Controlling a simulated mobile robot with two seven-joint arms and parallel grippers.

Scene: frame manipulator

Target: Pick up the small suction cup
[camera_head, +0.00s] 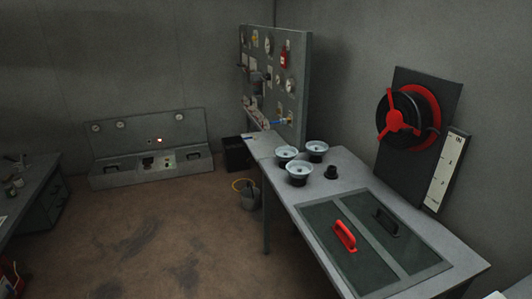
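A small black round object (331,173), which looks like the small suction cup, stands on the grey table (455,262) at the right. It is just right of the nearest of three pale round dishes (299,180) and appears apart from them. It is small in the picture and its details are hard to tell. Nothing covers it. Neither my left nor my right gripper is in view.
Two dark panels lie on the table, with a red handle (345,236) and a black handle (386,222). A bucket (250,196) is on the floor left of the table. The floor (160,245) at centre left is clear.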

